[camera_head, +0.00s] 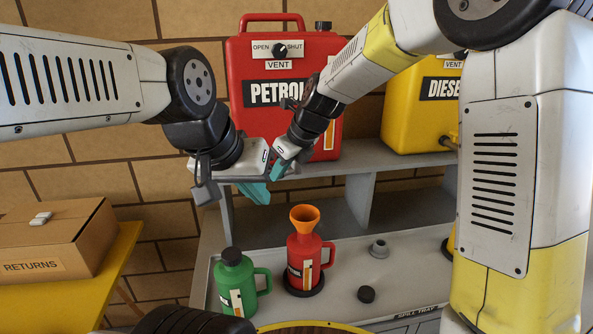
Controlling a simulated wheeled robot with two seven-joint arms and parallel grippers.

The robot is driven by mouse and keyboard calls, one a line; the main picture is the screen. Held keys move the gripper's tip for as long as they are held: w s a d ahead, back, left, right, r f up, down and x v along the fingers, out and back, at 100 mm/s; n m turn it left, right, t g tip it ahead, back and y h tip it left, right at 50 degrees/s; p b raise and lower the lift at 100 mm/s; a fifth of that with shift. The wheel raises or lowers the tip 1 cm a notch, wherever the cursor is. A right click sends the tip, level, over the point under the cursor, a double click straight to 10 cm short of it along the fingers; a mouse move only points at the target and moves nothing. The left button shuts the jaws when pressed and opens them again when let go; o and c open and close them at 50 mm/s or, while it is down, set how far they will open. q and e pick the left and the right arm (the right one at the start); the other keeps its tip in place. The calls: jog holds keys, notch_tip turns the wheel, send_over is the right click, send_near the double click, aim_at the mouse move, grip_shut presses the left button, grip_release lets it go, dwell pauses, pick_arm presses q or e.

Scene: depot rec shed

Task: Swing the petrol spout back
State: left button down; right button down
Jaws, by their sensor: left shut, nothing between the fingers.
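The large red petrol container (325,140) stands on the grey shelf, with an OPEN/SHUT vent knob (280,50) near its top; the knob's mark seems to lean to the SHUT side. Its spout cannot be made out; my grippers and arms cover the container's lower front. My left gripper (256,192) is shut and empty in front of the container's lower left, its teal fingers pointing down. My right gripper (277,170) is just above and right of it, close to or touching it in the picture; its fingers are mostly hidden. A red jug (298,254) with an orange funnel (305,216) stands below.
A green jug (235,286) with a black cap stands left of the red jug. A loose black cap (366,294) and a small grey fitting (379,248) lie on the spill tray (400,280). A yellow diesel container (412,130) stands right. A RETURNS box (45,240) sits left.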

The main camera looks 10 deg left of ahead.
jog(key=shift+w+a, duration=0.35)
jog(key=shift+a, duration=0.2)
jog(key=shift+w+a, duration=0.3)
jog(key=shift+a, duration=0.25)
jog(key=shift+w+a, duration=0.1)
jog(key=shift+r, duration=0.1)
